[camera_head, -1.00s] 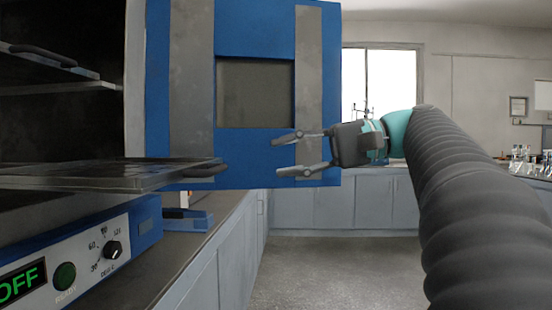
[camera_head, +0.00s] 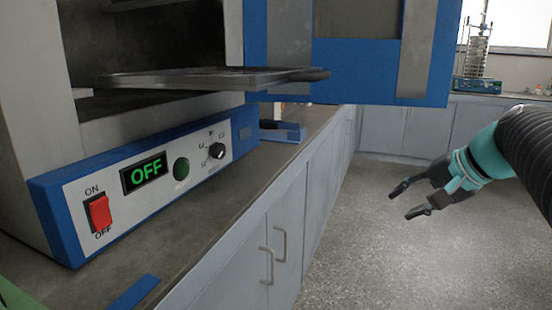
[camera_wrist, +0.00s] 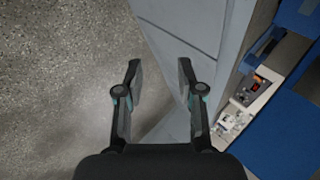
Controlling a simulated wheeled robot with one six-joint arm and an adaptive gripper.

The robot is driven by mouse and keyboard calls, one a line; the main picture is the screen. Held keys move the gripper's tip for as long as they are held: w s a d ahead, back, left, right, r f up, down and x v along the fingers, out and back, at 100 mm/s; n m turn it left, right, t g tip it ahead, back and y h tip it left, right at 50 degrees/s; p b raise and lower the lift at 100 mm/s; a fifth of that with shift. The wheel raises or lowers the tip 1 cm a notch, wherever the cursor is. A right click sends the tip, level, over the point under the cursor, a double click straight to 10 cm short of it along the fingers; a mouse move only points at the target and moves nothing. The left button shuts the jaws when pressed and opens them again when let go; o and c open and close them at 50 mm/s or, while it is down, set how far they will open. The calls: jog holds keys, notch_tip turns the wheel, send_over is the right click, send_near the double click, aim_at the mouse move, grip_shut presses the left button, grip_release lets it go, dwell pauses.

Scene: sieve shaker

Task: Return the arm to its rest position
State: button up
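My gripper (camera_head: 408,202) is at the right of the head view, over the open floor, clear of the oven and counter. Its two fingers are apart with nothing between them. In the wrist view my gripper (camera_wrist: 158,75) also shows both fingers spread and empty, with the floor and a grey cabinet side beyond them. My arm reaches in from the right edge of the head view.
A blue and white oven (camera_head: 150,178) with its display reading OFF stands on the counter (camera_head: 205,228) at left. A tray (camera_head: 190,80) sticks out of it, and its blue door (camera_head: 428,62) hangs open. A sieve shaker (camera_head: 478,60) stands at the back right. The floor (camera_head: 350,260) is clear.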

jog(key=s+a+f+n+h+p, duration=0.1)
jog(key=s+a+f+n+h, duration=0.1)
jog(key=s+a+f+n, duration=0.2)
jog(key=s+a+f+n+g+h+p, duration=0.1)
jog(key=s+a+f+n, duration=0.3)
jog(key=s+f, duration=0.6)
jog(key=s+a+h, duration=0.1)
jog(key=s, duration=0.2)
jog(key=shift+s+a+f+n+h, duration=0.2)
jog(key=shift+a+f+n+h, duration=0.1)
jog(key=shift+f, duration=0.05)
